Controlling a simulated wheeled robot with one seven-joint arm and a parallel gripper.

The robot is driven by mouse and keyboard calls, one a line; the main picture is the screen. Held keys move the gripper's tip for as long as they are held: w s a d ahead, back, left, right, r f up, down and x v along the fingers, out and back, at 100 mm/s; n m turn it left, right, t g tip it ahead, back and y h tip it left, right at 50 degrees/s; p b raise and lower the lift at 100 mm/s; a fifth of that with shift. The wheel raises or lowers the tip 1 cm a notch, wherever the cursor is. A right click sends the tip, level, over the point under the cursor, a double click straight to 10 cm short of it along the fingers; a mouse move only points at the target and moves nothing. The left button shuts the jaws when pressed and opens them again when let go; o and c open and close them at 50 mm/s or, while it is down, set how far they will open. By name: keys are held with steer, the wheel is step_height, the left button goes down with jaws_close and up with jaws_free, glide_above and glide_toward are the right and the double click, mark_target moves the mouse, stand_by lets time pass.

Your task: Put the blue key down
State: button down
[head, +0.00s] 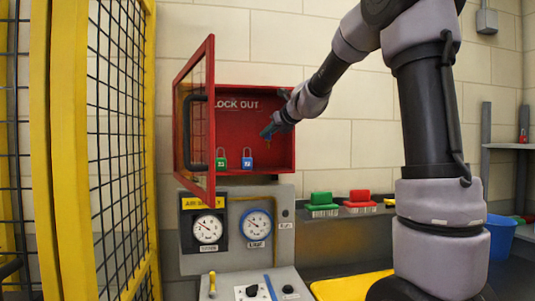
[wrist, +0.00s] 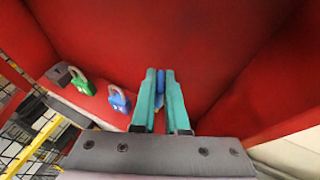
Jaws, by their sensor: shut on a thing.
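My gripper (head: 268,131) is inside the red lock-out cabinet (head: 232,98), near its right side and above its floor. In the wrist view its teal fingers (wrist: 160,73) are shut on the blue key (wrist: 160,88). Only a narrow blue part of the key shows between the fingers; a thin piece hangs below them in the head view. A green padlock (head: 221,159) and a blue padlock (head: 247,159) stand on the cabinet floor, left of my gripper and apart from it. They also show at the left in the wrist view.
The cabinet's glazed door (head: 196,120) stands open on the left. A panel with two gauges (head: 208,229) is below. Red and green blocks (head: 360,199) sit on a ledge to the right. A yellow mesh fence (head: 120,130) stands at the left. The cabinet floor below my gripper looks clear.

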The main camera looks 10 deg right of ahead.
step_height(320, 180, down, 2)
steer(key=shift+f, duration=2)
steer(key=shift+w+f, duration=0.2)
steer(key=shift+f, duration=0.3)
steer(key=shift+f, duration=0.15)
steer(key=c, duration=0.9)
jaws_free()
